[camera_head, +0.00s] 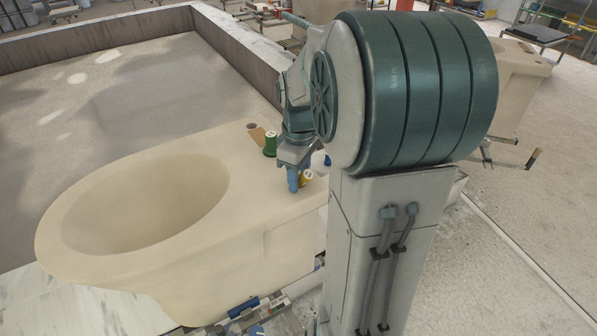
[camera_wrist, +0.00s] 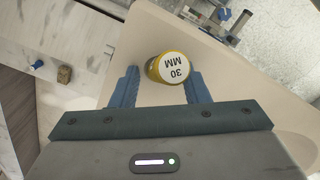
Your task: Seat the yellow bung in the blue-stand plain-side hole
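A short yellow cylinder (camera_head: 306,177) stands on the flat deck of the large beige basin; I take it to be the yellow bung. In the wrist view its white top (camera_wrist: 173,68) reads "30 MM". My gripper (camera_wrist: 163,77) is open, with its blue fingers on either side of the cylinder's near part and a gap on the left. In the head view my gripper (camera_head: 293,180) hangs just left of the cylinder. A blue item (camera_head: 327,159) shows partly behind my arm; I cannot tell whether it is the blue stand. No hole shows clearly.
The wide bowl opens to the left. Metal and blue fittings (camera_head: 250,309) lie below the front edge. My arm hides the right side.

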